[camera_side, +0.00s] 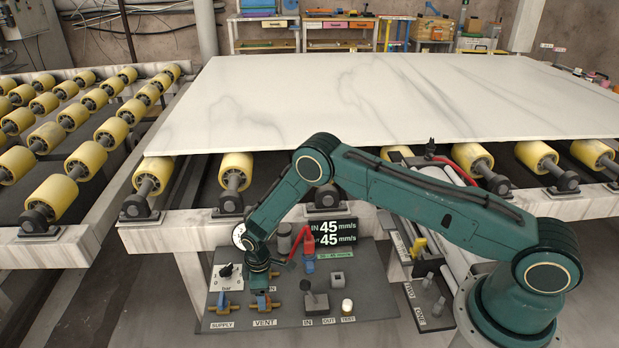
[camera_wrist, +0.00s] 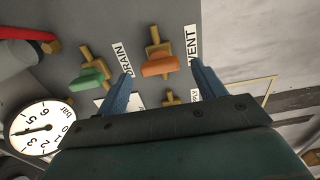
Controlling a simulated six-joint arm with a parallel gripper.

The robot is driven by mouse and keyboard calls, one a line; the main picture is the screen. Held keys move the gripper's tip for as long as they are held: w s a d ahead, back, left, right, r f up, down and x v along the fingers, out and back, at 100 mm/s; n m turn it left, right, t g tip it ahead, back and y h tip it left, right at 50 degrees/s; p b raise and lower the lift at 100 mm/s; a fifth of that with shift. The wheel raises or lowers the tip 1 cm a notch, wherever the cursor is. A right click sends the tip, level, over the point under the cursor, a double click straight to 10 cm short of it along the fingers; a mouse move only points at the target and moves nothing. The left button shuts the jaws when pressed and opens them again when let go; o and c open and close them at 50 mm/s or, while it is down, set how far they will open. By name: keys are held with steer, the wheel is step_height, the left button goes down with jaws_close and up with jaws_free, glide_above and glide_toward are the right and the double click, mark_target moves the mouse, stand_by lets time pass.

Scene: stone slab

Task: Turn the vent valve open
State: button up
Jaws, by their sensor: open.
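The vent valve has an orange handle (camera_wrist: 160,66) on a brass body (camera_wrist: 153,36), beside the VENT label (camera_wrist: 192,45) in the wrist view. The handle lies across the brass body. My gripper (camera_wrist: 162,72) is open, its two blue fingers apart with the handle between them in that picture. I cannot tell whether either finger touches it.
A green-handled valve (camera_wrist: 90,77) sits beside the DRAIN label (camera_wrist: 121,59). The supply valve (camera_side: 222,301) is close to my gripper's left. The stone slab (camera_side: 380,95) lies behind on rollers.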

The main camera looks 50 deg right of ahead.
steer(key=shift+f, duration=1)
steer(key=c, duration=1)
